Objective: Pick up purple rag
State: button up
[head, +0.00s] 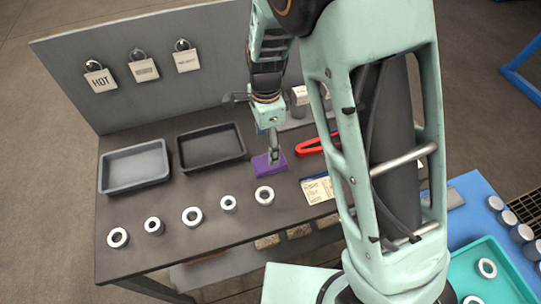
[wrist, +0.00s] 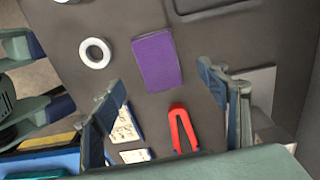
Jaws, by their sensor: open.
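The purple rag (head: 266,166) lies flat on the dark workbench, right of the black tray. In the wrist view the same rag (wrist: 157,58) is a purple rectangle, beyond and between my fingertips. My gripper (head: 273,150) hangs over the rag in the head view, pointing down. In the wrist view my gripper (wrist: 162,78) is open, with a finger to each side and nothing between them. It looks apart from the rag, but the exact height is hard to tell. My arm hides part of the bench's right side in the head view.
A red tool (wrist: 181,130) lies close to the rag, with printed cards (wrist: 125,128) nearby. A metal ring (wrist: 95,53) sits beside the rag; several more line the bench front. A grey tray (head: 134,187) and a black tray (head: 183,166) stand left. A panel (head: 150,100) rises behind.

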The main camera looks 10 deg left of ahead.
jog(key=f, duration=0.6)
jog(key=shift+s+d, duration=0.15)
jog(key=shift+d, duration=0.25)
jog(key=shift+f, duration=0.6)
jog(key=shift+c, duration=0.3)
jog(key=c, duration=1.2)
jog(key=shift+r, duration=0.1)
